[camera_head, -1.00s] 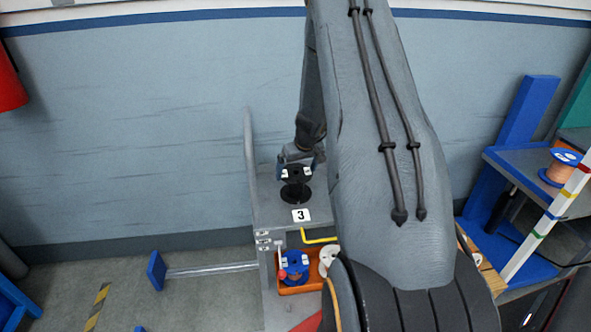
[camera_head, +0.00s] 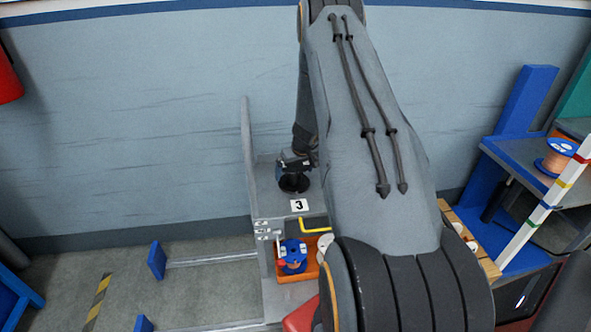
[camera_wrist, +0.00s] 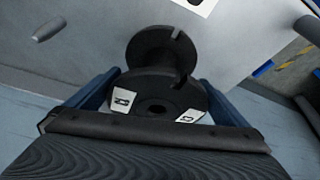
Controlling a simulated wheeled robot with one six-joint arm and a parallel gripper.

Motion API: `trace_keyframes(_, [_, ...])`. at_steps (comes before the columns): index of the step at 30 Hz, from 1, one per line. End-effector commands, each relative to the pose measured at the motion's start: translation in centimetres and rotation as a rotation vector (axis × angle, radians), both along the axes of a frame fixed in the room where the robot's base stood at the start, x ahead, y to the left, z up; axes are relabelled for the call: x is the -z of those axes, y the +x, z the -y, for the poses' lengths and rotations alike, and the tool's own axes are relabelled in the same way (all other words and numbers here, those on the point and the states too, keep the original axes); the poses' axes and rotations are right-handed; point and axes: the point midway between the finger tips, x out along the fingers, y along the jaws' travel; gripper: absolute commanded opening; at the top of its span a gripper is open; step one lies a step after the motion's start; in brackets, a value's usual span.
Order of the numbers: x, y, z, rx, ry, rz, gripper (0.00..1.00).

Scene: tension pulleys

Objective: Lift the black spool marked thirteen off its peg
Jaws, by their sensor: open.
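A black spool (camera_head: 294,184) stands on the grey shelf top, behind a white card (camera_head: 299,205) that reads "3"; I see no "13". In the wrist view the black spool (camera_wrist: 158,96) shows two round flanges, the nearer one with a centre hole and white labels. My gripper (camera_head: 296,163) is at the spool's upper end, partly covering it. In the wrist view my gripper (camera_wrist: 160,98) is open, its blue fingers on either side of the nearer flange. I cannot tell whether they touch it. The peg is hidden.
An orange bin (camera_head: 284,278) with a blue spool (camera_head: 292,252) sits in front, beside a yellow bar (camera_head: 316,230). A grey upright panel (camera_head: 248,160) stands left of the black spool. A copper-coloured spool (camera_head: 558,158) with blue ends is on the right shelf. My arm hides the middle.

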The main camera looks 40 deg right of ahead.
Motion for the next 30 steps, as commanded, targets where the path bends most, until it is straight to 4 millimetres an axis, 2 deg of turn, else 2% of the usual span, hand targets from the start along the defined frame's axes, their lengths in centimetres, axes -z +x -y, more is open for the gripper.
trace_keyframes(4, [0.0,0.0,0.0,0.000,0.000,0.000,1.00])
trace_keyframes(9, [0.0,0.0,0.0,0.000,0.000,0.000,0.71])
trace_keyframes(10, [-0.1,0.0,0.0,0.000,0.000,0.001,0.70])
trace_keyframes(30, [-1.1,0.0,0.0,0.000,0.000,0.001,0.70])
